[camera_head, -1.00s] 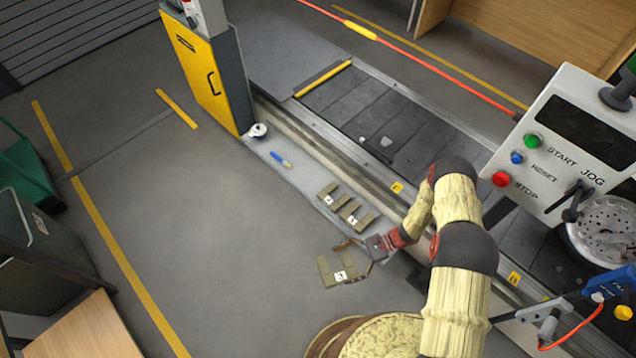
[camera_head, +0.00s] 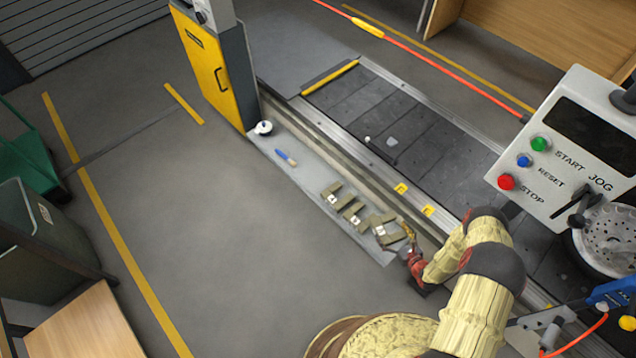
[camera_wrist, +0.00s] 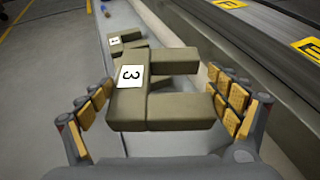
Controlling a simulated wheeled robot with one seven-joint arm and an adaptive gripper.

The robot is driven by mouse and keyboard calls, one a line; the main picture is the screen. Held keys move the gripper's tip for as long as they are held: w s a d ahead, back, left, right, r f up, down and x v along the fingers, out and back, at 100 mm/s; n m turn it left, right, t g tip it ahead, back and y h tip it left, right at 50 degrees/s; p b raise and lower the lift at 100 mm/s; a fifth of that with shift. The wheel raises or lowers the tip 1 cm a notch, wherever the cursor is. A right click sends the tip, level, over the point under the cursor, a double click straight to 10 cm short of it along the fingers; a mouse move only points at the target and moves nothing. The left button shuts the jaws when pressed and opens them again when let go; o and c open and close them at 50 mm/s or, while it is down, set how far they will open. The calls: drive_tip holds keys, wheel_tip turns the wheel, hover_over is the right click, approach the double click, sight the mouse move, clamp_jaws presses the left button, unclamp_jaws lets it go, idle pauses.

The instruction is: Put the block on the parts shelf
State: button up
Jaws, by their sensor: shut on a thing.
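The block, an olive-green U-shaped piece with a white label "3" (camera_wrist: 160,92), is between the fingers of my gripper (camera_head: 409,238) and fills much of the wrist view. In the head view the block (camera_head: 386,229) is over the near end of the grey parts shelf (camera_head: 372,252), beside two similar blocks. My gripper is shut on it, with a padded finger at each side. I cannot tell whether the block touches the shelf or hangs just above it.
Two similar labelled blocks (camera_head: 352,211) lie in a row on the shelf. Farther along are a blue-handled tool (camera_head: 286,157) and a white round item (camera_head: 263,128). The slat conveyor (camera_head: 420,150) runs alongside; a control panel (camera_head: 560,150) stands right.

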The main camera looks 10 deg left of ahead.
sight(391, 240)
drive_tip(key=s, duration=0.2)
drive_tip(key=s+d, duration=0.1)
drive_tip(key=s, duration=0.3)
drive_tip(key=shift+d+r, duration=0.25)
drive_tip(key=shift+r, duration=0.1)
drive_tip(key=s+r, duration=0.2)
drive_tip(key=s, duration=0.6)
drive_tip(key=w+f+b, duration=0.2)
drive_tip(key=w+f, duration=0.1)
drive_tip(key=w, duration=0.1)
drive_tip(key=w+f+b, duration=0.3)
drive_tip(key=w, duration=0.2)
drive_tip(key=w+f+b, duration=0.2)
drive_tip(key=w+f, duration=0.1)
drive_tip(key=w, duration=0.1)
drive_tip(key=shift+w+a+f, duration=0.1)
drive_tip(key=shift+w+a, duration=0.05)
drive_tip(key=shift+a, duration=0.2)
drive_tip(key=shift+w+f+b, duration=0.15)
drive_tip(key=shift+f+b, duration=0.35)
drive_tip(key=shift+f, duration=0.4)
drive_tip(key=shift+w+f+b, duration=0.1)
drive_tip(key=shift+f+b, duration=0.4)
drive_tip(key=shift+f, duration=0.35)
drive_tip(key=shift+f, duration=0.15)
drive_tip(key=o, duration=1.3)
drive_tip(key=shift+o, duration=0.2)
